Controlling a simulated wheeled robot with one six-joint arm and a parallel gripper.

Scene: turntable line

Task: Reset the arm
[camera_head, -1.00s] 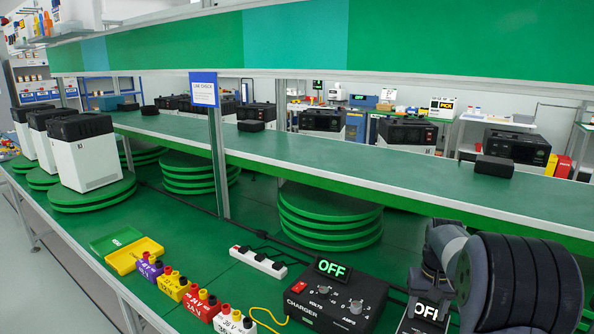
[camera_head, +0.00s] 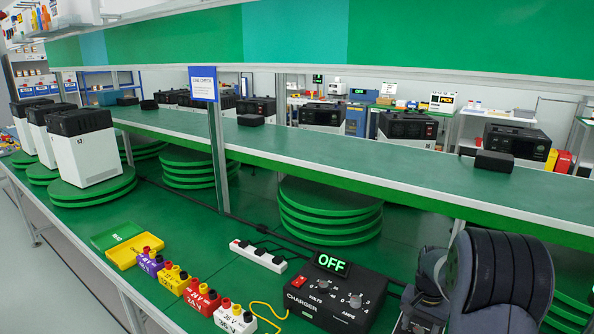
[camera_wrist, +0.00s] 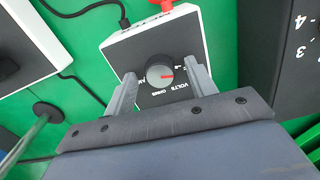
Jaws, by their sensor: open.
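My arm (camera_head: 500,275) stands at the right of the bench in the head view, and its gripper is hidden there. In the wrist view my gripper (camera_wrist: 161,78) is open and empty, with its two fingers apart. A grey knob with a red mark (camera_wrist: 160,73) shows between the fingertips, with a gap on each side. The knob sits on a dark-faced white meter (camera_wrist: 115,48) marked VOLTS and OHMS. I cannot tell how far above the meter the fingertips are.
The black charger (camera_head: 335,292) reads OFF, left of my arm. Several coloured battery blocks (camera_head: 201,296), a yellow tray (camera_head: 133,251) and a power strip (camera_head: 258,257) lie further left. A long shelf (camera_head: 370,175) crosses behind, above green turntables (camera_head: 330,225).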

